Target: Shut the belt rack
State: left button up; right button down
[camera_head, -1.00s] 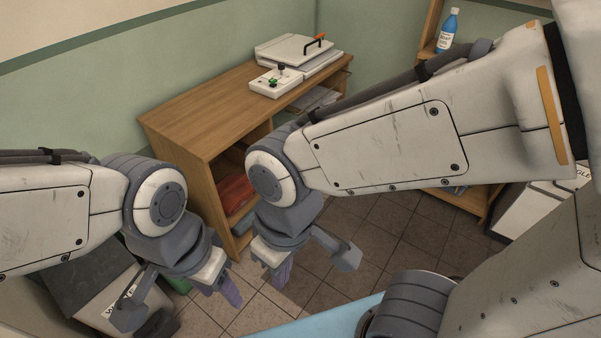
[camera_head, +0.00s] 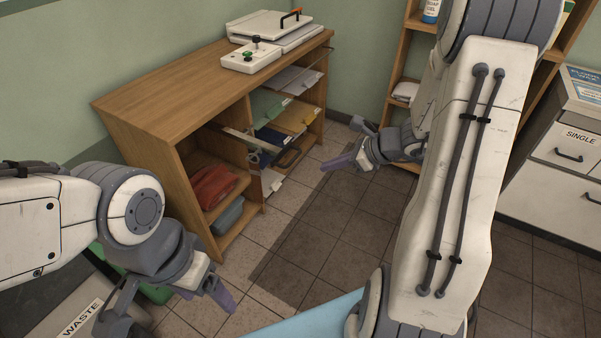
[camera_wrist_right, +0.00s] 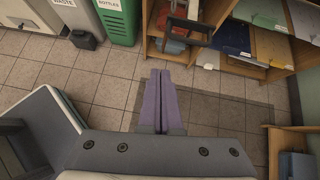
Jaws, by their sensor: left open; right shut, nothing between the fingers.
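What looks like the belt rack is a pale rail (camera_head: 240,137) sticking out from the open middle bay of the wooden cabinet, with dark and blue-grey strips hanging near its outer end. In the right wrist view, a dark bracket-like piece (camera_wrist_right: 190,27) juts out of the cabinet front, probably part of the same rack. My right gripper (camera_head: 330,165) is shut and empty, in the air to the right of the rail, apart from it. Its purple fingers (camera_wrist_right: 160,75) lie together in the right wrist view. My left gripper (camera_head: 208,292) is open and empty, low in front of the cabinet's left end.
The wooden cabinet (camera_head: 170,125) holds red folded cloth (camera_head: 212,187) and shelves of papers. A white press-like device (camera_head: 270,27) stands on top. White drawers (camera_head: 560,150) and a shelf stand right. A waste bin (camera_head: 72,318) is lower left. Tiled floor before the cabinet is free.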

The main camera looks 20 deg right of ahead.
jog(key=w+a+f+m+b, duration=0.1)
jog(key=w+a+f, duration=0.3)
jog(key=w, duration=0.5)
notch_tip(320, 180, down, 3)
jog(key=shift+w+r+m+t+h, duration=0.1)
jog(key=shift+w+m+t+h, duration=0.1)
jog(key=shift+m+t+h, duration=0.15)
jog(key=shift+w, duration=0.1)
